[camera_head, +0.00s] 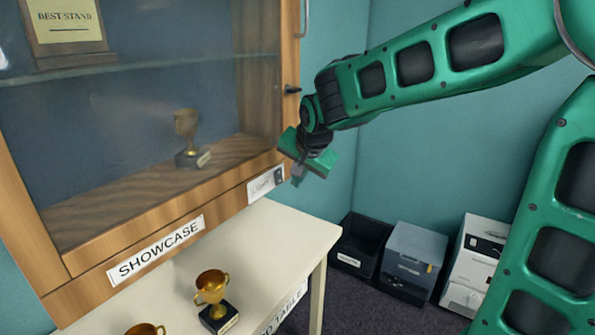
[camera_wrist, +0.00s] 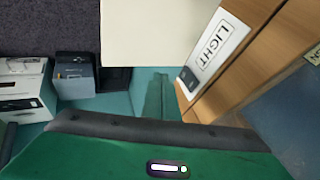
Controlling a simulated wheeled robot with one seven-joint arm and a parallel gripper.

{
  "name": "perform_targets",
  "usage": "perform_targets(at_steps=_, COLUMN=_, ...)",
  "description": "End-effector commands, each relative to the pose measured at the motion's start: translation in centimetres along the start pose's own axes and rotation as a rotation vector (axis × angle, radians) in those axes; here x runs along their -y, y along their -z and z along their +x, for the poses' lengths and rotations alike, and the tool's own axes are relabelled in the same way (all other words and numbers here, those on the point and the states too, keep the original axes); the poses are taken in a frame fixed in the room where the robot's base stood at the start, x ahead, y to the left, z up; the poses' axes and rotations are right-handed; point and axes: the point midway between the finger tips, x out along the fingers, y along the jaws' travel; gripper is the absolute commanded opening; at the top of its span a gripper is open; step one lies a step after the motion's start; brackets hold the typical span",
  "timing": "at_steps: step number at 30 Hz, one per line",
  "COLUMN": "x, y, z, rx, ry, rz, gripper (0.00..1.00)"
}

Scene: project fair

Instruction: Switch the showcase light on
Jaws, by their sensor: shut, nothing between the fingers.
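The wooden showcase (camera_head: 150,228) with a glass front fills the left of the head view, and its inside looks dim. A white plate (camera_head: 262,186) marked LIGHT sits at the right end of its lower rail, with a small dark switch (camera_head: 279,175). In the wrist view the LIGHT plate (camera_wrist: 222,38) is at the upper right, and the dark switch (camera_wrist: 187,79) is at its lower end. My gripper (camera_head: 297,179) is shut and empty, just right of the switch and close to it. I cannot tell whether it touches the switch.
A white table (camera_head: 262,236) below bears gold trophies (camera_head: 212,290). Another trophy (camera_head: 187,130) stands inside the showcase. A black bin (camera_head: 355,250), a grey box (camera_head: 414,250) and a white box (camera_head: 476,262) stand on the floor at right. A black knob (camera_head: 292,89) sits on the door frame.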

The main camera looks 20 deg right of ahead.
Motion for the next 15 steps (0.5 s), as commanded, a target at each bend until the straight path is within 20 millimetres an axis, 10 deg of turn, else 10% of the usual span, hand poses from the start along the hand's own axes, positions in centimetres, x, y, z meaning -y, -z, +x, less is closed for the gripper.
perform_targets(at_steps=15, x=3.3, y=-0.2, z=2.5, rx=0.000, ry=-0.001, rz=0.000, gripper=0.00)
